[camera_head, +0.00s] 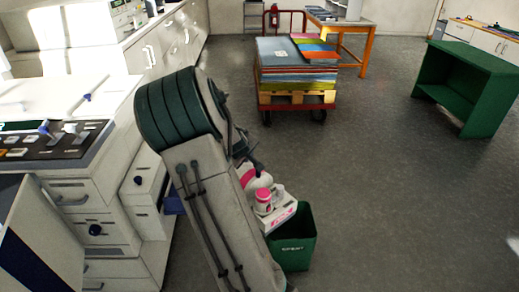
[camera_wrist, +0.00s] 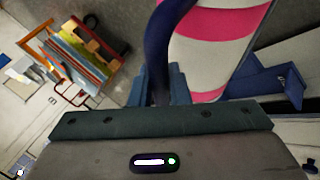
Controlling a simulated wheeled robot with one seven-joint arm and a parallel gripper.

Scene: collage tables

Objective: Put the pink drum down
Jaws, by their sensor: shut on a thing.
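The pink drum (camera_wrist: 212,50) fills the upper right of the wrist view, with broad pink and white bands. A dark navy curved part (camera_wrist: 158,45) beside it, perhaps its handle, runs down between the blue fingers of my gripper (camera_wrist: 160,85). My gripper is shut on it. In the head view the drum shows as a small white and pink shape (camera_head: 250,177) just right of my arm. My arm hides part of it and most of my gripper.
A green bin (camera_head: 293,245) stands on the floor below, with a white box (camera_head: 279,212) and a pink-lidded jar (camera_head: 263,199) at its upper left. White drawers (camera_head: 95,222) are left, a loaded cart (camera_head: 296,86) behind, a green table (camera_head: 470,85) right. Floor between is clear.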

